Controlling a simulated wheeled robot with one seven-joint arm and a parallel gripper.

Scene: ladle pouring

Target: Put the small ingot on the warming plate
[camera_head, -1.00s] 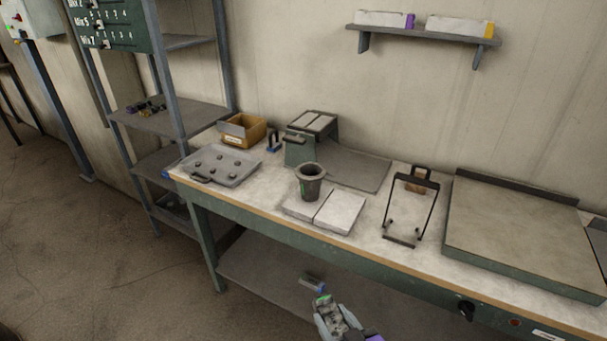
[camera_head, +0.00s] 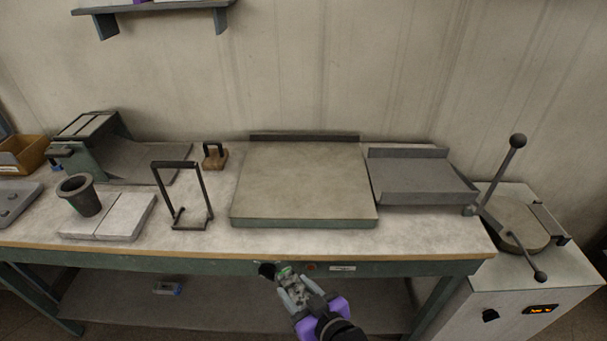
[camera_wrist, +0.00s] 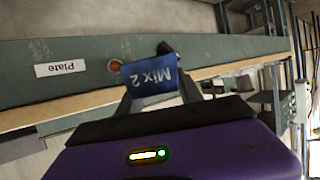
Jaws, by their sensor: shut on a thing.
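My gripper (camera_head: 287,286) is shut on a small block marked Mix 2 (camera_wrist: 150,76), which shows a blue face with upside-down white lettering in the wrist view. Its exact shape is hard to make out, but it looks like the small ingot. The likely warming plate (camera_head: 303,182) is the large flat beige slab with green sides in the middle of the bench. My gripper is in front of the bench, below the plate's front edge in the picture and apart from it. The plate's top is bare.
A bench-front label reading Plate (camera_wrist: 62,68) is beside a red button (camera_wrist: 115,65). A wire stand (camera_head: 183,195) and a crucible (camera_head: 81,195) on pale slabs are left of the plate. A grey tray (camera_head: 422,180) is right of it. A small block (camera_head: 167,288) lies on the lower shelf.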

